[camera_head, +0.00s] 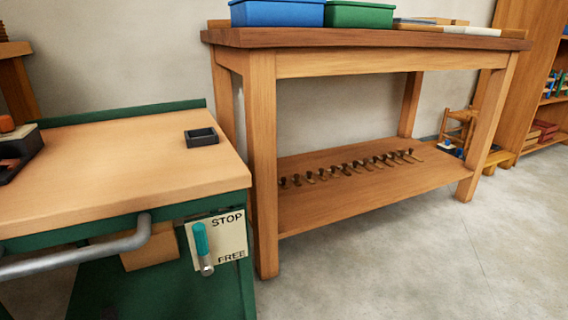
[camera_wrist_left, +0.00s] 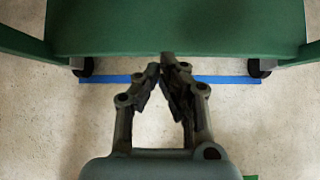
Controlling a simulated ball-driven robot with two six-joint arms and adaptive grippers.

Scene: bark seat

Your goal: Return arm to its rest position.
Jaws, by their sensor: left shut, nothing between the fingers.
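My left gripper (camera_wrist_left: 161,72) shows in the left wrist view, pointing down the middle of the picture. Its fingertips meet and nothing is between them. Beyond it is the green body of a cart (camera_wrist_left: 180,28), with dark wheels at both sides and a blue line on the floor. Neither gripper shows in the head view. My right gripper is in no view.
In the head view the cart's wooden top (camera_head: 110,155) holds a small black tray (camera_head: 201,136). A STOP/FREE plate (camera_head: 217,240) with a teal-handled lever (camera_head: 201,243) is on its front. A wooden workbench (camera_head: 262,160) stands right of it. Floor at lower right is clear.

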